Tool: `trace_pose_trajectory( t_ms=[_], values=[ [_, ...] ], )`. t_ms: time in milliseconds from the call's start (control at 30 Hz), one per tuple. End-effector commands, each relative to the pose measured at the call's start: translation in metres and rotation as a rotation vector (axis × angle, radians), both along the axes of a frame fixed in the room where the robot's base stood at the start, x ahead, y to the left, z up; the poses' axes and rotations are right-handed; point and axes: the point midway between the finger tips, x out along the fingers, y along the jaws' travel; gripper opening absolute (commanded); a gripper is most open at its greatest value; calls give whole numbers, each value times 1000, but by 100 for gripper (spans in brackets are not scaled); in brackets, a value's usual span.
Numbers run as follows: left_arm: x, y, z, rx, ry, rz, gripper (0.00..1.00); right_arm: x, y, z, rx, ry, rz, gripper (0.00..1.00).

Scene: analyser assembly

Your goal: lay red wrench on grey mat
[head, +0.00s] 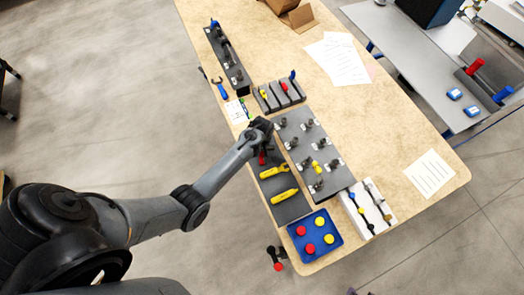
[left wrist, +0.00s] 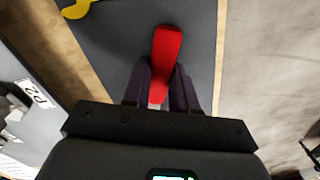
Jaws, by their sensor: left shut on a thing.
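The red wrench (head: 262,158) shows as a small red strip at the upper end of the grey mat (head: 291,209) in the head view, mostly hidden by my left gripper (head: 261,146). In the left wrist view the red wrench (left wrist: 166,52) points away from me over the grey mat (left wrist: 203,45). My left gripper (left wrist: 161,88) is shut on its near end, one finger on each side. I cannot tell whether the wrench touches the mat. Two yellow tools, a wrench (head: 273,171) and another (head: 284,196), lie on the mat. My right gripper is not in view.
A dark board with several pegs (head: 298,128) stands right beside the mat. A blue tray (head: 298,241) with red and yellow round pieces is at the mat's lower end. A white block (head: 374,223) and grey rack (head: 266,107) stand nearby. The table's right side is mostly clear.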

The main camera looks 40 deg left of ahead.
Motion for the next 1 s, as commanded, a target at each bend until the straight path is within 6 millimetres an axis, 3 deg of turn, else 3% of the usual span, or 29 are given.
trace_pose_trajectory(
  t_ms=[67,100,300,667,1000],
  values=[
    [0,0,-2,-1,-1,0,0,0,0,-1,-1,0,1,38],
    [0,0,-2,0,-1,0,28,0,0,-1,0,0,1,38],
    [0,0,-2,0,-1,0,56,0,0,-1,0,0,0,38],
    [0,0,2,0,0,0,56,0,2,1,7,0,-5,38],
    [1,0,50,1,-4,1,56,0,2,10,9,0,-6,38]
  ],
)
